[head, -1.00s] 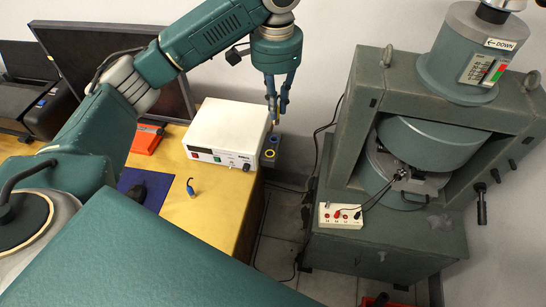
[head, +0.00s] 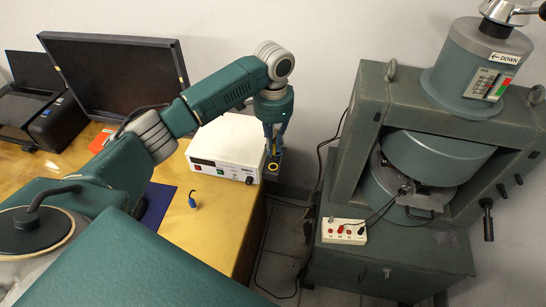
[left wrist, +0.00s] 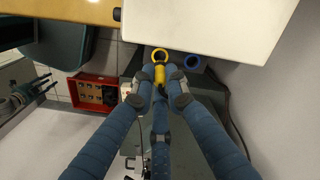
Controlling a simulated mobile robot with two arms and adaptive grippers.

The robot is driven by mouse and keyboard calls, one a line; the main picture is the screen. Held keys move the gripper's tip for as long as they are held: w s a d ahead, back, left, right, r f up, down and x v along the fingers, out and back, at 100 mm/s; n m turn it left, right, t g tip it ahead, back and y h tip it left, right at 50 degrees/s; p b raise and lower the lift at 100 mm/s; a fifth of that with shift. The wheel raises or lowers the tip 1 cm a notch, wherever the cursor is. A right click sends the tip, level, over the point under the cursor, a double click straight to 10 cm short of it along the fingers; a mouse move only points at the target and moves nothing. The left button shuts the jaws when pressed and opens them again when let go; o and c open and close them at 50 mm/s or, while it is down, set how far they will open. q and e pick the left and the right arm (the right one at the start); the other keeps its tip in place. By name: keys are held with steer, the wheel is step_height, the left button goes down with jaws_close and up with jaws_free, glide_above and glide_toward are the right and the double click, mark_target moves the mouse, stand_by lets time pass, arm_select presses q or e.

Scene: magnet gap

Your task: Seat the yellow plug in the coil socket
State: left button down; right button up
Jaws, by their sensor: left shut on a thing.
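My left gripper (head: 272,148) points down beside the front right corner of the white power supply. It is shut on the yellow plug (left wrist: 160,74), which shows between the fingertips (left wrist: 162,88) in the left wrist view. The yellow-ringed coil socket (head: 272,167) lies just below the fingertips in the head view. In the left wrist view its ring (left wrist: 160,53) is right by the plug's end; I cannot tell whether they touch. A blue-ringed socket (left wrist: 192,63) is beside it. My right gripper is not in view.
The white power supply (head: 228,148) stands close to the sockets. A blue plug (head: 193,201) is on the wooden table (head: 215,225). The large magnet (head: 425,165) and a white terminal box (head: 343,231) are to the right. A red crate (left wrist: 92,92) is on the floor.

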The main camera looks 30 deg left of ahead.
mark_target(273, 158)
arm_select(q)
step_height(273, 158, down, 6)
steer(key=shift+f, duration=0.25)
steer(key=shift+f, duration=0.1)
steer(key=c, duration=2)
jaws_free()
step_height(273, 158, up, 12)
steer(key=shift+d+r+b, duration=0.1)
steer(key=shift+r+b, duration=0.05)
steer(key=shift+b, duration=0.2)
